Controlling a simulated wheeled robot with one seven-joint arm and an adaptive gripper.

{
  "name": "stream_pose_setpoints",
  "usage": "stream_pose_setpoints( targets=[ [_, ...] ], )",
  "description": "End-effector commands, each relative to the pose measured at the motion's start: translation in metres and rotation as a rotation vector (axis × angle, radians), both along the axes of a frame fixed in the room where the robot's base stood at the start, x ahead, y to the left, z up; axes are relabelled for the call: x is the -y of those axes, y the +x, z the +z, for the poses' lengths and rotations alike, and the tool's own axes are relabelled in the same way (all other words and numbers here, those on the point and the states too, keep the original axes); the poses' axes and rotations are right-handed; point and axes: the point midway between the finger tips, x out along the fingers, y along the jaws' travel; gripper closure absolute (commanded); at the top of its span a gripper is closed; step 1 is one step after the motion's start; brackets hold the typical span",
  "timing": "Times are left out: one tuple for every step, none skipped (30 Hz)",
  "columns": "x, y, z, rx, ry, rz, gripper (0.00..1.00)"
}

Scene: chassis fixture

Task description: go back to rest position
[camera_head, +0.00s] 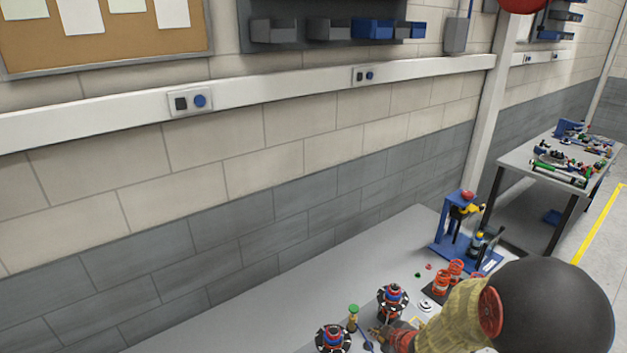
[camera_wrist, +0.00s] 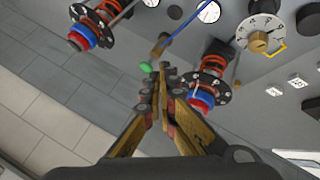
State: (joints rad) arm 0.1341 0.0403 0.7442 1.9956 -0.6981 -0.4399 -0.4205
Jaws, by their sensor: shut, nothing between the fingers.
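My gripper (camera_wrist: 163,72) points down over the workbench in the wrist view, its two fingertips together with nothing between them. In the head view my gripper (camera_head: 376,332) is small, low in the picture, just below a round black-rimmed assembly (camera_head: 392,301) with red and blue parts. A second such assembly (camera_head: 333,339) stands to its left. In the wrist view one assembly (camera_wrist: 208,92) is right of the fingers and the other (camera_wrist: 90,28) is at the upper left. My arm hides part of the bench in the head view.
The grey workbench (camera_head: 330,268) is bare along the wall at its back left. A blue press stand (camera_head: 463,232) and orange-red cylinders (camera_head: 441,282) stand at the right. A green-topped post (camera_head: 353,317) is between the assemblies. Another table (camera_head: 520,158) stands farther back right.

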Motion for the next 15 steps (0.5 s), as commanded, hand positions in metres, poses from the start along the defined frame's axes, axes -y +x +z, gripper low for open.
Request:
stream_pose_setpoints(
  targets=[
    [0.004,-0.004,-0.005,-0.024,-0.003,-0.019,1.00],
    [0.006,-0.006,-0.007,-0.038,-0.003,-0.031,1.00],
    [0.010,-0.011,-0.012,-0.060,-0.005,-0.051,1.00],
    [0.012,-0.014,-0.015,-0.078,-0.007,-0.066,1.00],
    [0.015,-0.019,-0.018,-0.096,-0.008,-0.082,1.00],
    [0.019,-0.025,-0.023,-0.124,-0.011,-0.105,1.00],
    [0.022,-0.030,-0.026,-0.144,-0.013,-0.124,1.00],
    [0.026,-0.035,-0.029,-0.165,-0.014,-0.146,1.00],
    [0.031,-0.042,-0.032,-0.195,-0.017,-0.175,1.00],
    [0.034,-0.048,-0.034,-0.218,-0.019,-0.199,1.00],
    [0.038,-0.054,-0.036,-0.241,-0.022,-0.224,1.00],
    [0.044,-0.062,-0.036,-0.270,-0.025,-0.259,1.00],
    [0.048,-0.067,-0.035,-0.290,-0.027,-0.289,1.00],
    [0.052,-0.073,-0.033,-0.311,-0.029,-0.318,1.00],
    [0.057,-0.082,-0.030,-0.339,-0.030,-0.363,1.00]
  ],
)
